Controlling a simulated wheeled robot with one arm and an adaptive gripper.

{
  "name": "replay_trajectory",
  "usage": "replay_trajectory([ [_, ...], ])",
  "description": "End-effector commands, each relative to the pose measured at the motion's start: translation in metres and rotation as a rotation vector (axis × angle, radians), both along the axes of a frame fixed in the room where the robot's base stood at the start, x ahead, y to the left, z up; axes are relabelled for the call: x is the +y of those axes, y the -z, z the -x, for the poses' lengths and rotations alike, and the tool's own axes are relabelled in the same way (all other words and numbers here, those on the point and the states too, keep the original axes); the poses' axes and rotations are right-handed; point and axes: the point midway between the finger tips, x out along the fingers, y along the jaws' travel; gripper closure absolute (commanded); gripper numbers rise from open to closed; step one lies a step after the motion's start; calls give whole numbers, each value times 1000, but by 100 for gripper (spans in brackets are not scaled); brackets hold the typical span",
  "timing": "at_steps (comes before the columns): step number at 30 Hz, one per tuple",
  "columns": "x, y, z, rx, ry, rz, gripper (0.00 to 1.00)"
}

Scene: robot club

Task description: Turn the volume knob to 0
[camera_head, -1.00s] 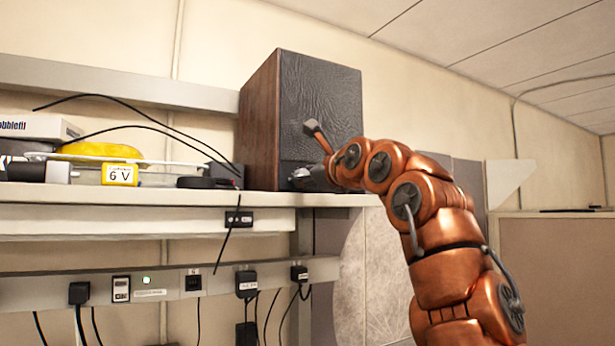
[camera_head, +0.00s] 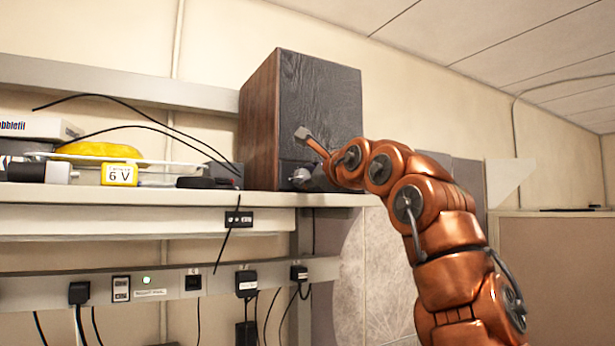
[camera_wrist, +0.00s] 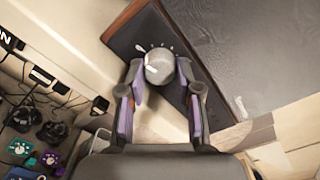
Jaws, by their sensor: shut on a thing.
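The volume knob (camera_wrist: 158,68) is a round silver-grey knob on the dark front panel of a wood-sided speaker (camera_head: 320,110). In the wrist view white tick marks fan out around its upper side, and a white pointer shows at its left. My gripper (camera_wrist: 160,80) has its two purple-padded fingers on either side of the knob, shut on it. In the head view my gripper (camera_head: 302,176) is at the lower front of the speaker, and the knob is hard to make out there. The tick labels are too small to read.
The speaker stands on a white shelf (camera_head: 150,196). To its left are a yellow 6 V battery (camera_head: 120,175), a black cable and other gear. Below runs a power strip (camera_head: 60,290) with plugs. A second small light knob (camera_wrist: 241,106) shows on the panel's right.

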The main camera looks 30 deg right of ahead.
Motion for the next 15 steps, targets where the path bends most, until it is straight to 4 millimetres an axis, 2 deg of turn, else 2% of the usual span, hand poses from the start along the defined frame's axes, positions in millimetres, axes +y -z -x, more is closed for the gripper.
replay_trajectory([
  [2, 0, 1, -1, 3, -1, 0, 100],
  [3, 0, 1, -1, 3, -1, 0, 62],
  [9, 0, 1, 0, 2, -1, 0, 41],
  [15, 0, 1, 0, 2, -1, 0, 41],
])
